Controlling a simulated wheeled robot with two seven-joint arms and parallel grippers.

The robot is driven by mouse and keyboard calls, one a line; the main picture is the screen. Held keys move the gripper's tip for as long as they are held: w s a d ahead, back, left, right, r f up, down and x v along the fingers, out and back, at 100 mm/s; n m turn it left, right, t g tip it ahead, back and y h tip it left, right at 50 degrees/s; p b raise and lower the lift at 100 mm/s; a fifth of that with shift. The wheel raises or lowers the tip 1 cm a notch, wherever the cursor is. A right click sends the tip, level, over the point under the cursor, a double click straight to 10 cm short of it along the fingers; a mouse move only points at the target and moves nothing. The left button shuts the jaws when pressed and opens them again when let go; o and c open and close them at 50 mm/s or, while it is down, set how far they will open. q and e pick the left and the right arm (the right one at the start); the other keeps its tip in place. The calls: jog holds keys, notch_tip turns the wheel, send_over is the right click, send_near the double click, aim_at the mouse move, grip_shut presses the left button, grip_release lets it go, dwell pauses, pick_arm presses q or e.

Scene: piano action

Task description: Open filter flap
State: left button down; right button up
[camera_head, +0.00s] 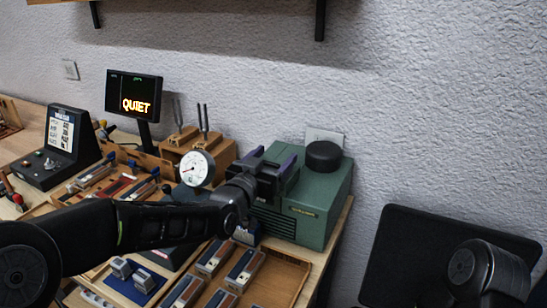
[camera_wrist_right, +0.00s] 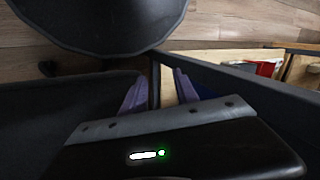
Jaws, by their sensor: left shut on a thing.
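A green box-shaped machine (camera_head: 318,228) with front louvres and a round black cap (camera_head: 323,155) on top stands at the right end of the bench. My left gripper (camera_head: 270,165), with purple fingers, is at the machine's top left part and shut on a part there, which I take to be the filter flap. The gripper hides most of that part, so I cannot tell how far the flap is tilted. My right gripper (camera_wrist_right: 160,90) shows in the right wrist view with its purple fingers apart and nothing between them, away from the machine.
A round dial gauge (camera_head: 197,168) stands close beside my left wrist. Wooden trays (camera_head: 290,277) with several small blocks lie in front of the machine. A screen reading QUIET (camera_head: 134,94) and a black control console (camera_head: 72,140) stand further left. A black panel (camera_head: 400,245) is at the right.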

aim_at(279, 163)
pick_arm(q)
jog(key=shift+d+r+g+p, duration=0.15)
jog(key=shift+r+g+p, duration=0.2)
jog(key=shift+p, duration=0.25)
jog(key=r+g+p, duration=0.1)
jog(key=p, duration=0.3)
jog(key=w+g+y+p, duration=0.1)
jog(key=g+p, duration=0.1)
jog(key=p, duration=0.1)
jog(key=shift+d+r+p, duration=0.3)
jog(key=shift+r+p, duration=0.05)
jog(key=g+p, duration=0.1)
jog(key=p, duration=0.3)
jog(key=w+g+y+p, duration=0.1)
jog(key=p, duration=0.3)
jog(key=shift+d+g, duration=0.2)
jog(key=shift+g, duration=0.05)
jog(key=shift+w+f+p, duration=0.15)
jog(key=shift+f+p, duration=0.15)
jog(key=shift+p, duration=0.05)
jog(key=shift+c, duration=2.3)
grip_release()
jog(key=shift+a, duration=0.1)
